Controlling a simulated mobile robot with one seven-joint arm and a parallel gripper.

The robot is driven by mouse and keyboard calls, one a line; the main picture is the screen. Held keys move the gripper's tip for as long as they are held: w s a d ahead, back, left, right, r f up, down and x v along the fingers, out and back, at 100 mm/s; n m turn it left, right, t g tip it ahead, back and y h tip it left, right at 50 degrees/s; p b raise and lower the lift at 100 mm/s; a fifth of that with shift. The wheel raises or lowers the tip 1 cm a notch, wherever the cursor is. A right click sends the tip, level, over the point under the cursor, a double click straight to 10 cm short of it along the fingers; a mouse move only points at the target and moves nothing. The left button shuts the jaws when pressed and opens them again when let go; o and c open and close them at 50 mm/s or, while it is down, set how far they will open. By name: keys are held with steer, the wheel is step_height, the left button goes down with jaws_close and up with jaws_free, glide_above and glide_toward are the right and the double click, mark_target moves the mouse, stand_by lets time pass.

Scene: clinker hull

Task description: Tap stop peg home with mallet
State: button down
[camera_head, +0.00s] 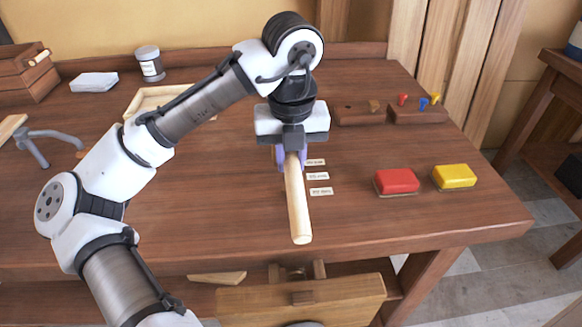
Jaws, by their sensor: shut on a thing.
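My gripper (292,143) is shut on the pale wooden handle of the mallet (298,205). The handle slopes down from the jaws toward the bench's front edge, and its free end is bare. The mallet's head is not clearly visible; my gripper and wrist cover that area. A dark wooden block (350,116) stands just right of my wrist, with a small tan piece (374,106) on its top that may be the stop peg; I cannot tell how deep it sits. A bit of purple shows beside the jaws; I cannot tell what it belongs to.
A second block (418,114) holds red, blue and yellow pegs. Three paper labels (318,176) lie right of the handle. A red box (396,181) and a yellow box (454,176) stand farther right. A wooden tray (150,98) lies behind my arm. An open drawer (340,300) juts out below.

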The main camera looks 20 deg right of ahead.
steer(key=shift+s+r, duration=0.3)
steer(key=shift+r, duration=0.55)
steer(key=shift+w+f, duration=0.15)
steer(key=shift+w, duration=0.15)
steer(key=shift+s, duration=0.1)
steer(key=shift+s+p, duration=0.1)
steer(key=shift+p, duration=0.35)
